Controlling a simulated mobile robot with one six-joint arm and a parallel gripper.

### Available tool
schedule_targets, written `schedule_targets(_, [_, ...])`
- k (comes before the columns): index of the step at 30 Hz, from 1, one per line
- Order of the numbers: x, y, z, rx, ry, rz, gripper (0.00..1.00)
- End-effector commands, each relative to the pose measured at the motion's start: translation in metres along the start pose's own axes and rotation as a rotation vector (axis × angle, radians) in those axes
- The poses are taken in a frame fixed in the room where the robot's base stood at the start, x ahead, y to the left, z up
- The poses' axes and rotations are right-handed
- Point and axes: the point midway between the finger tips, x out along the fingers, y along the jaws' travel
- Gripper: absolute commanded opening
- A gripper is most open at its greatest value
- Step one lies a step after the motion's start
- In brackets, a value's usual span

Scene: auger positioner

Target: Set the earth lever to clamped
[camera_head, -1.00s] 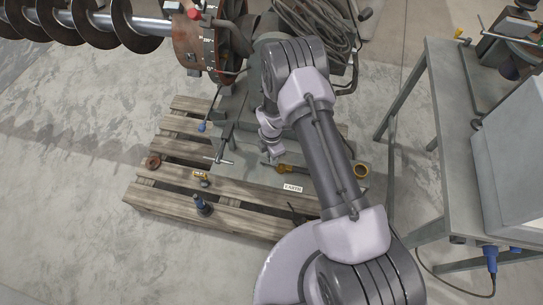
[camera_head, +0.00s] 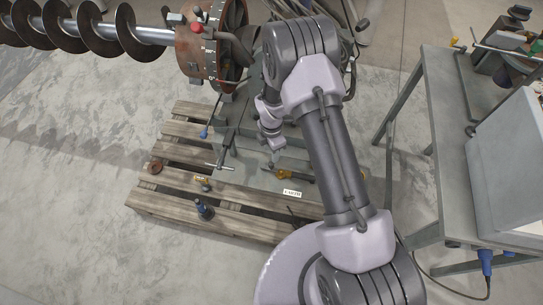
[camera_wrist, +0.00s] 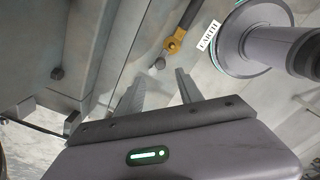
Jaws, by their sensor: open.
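The earth lever shows in the wrist view as a brass-yellow end (camera_wrist: 173,43) with a dark bar running up and away from it. In the head view, its yellow end (camera_head: 283,174) lies low on the grey base plate, just above the white EARTH label (camera_head: 292,192). The label also shows in the wrist view (camera_wrist: 208,36). My gripper (camera_wrist: 158,84) is open and empty, its two fingers pointing toward the brass end and apart from it. In the head view my gripper (camera_head: 272,150) is above and slightly left of the lever. My arm hides part of the area on the right.
A wooden pallet (camera_head: 150,196) lies under the machine. A blue-black tool (camera_head: 204,208) and a small yellow item (camera_head: 202,183) are on its slats. The auger (camera_head: 100,32) extends to the upper left. A grey table (camera_head: 436,140) stands at right. The left floor is clear.

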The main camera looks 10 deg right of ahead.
Motion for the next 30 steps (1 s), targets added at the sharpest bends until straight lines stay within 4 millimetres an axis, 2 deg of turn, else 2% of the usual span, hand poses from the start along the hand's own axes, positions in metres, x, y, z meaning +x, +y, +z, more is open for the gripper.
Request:
schedule_targets(1, [-0.019,0.001,0.000,0.000,0.000,0.002,0.43])
schedule_targets(3, [-0.038,0.001,0.000,-0.001,0.000,0.002,0.43])
schedule_targets(9, [-0.075,0.000,0.000,-0.002,0.000,0.001,0.43])
schedule_targets(14, [-0.085,0.000,0.000,-0.001,0.000,-0.001,0.43])
schedule_targets(26, [-0.084,0.000,0.000,-0.001,0.000,-0.001,0.43])
schedule_targets(28, [-0.092,0.001,0.001,0.024,0.000,0.007,0.43])
schedule_targets(29, [-0.102,0.003,0.002,0.057,-0.001,0.017,0.43])
schedule_targets(30, [-0.121,0.004,0.003,0.127,0.000,0.036,0.43])
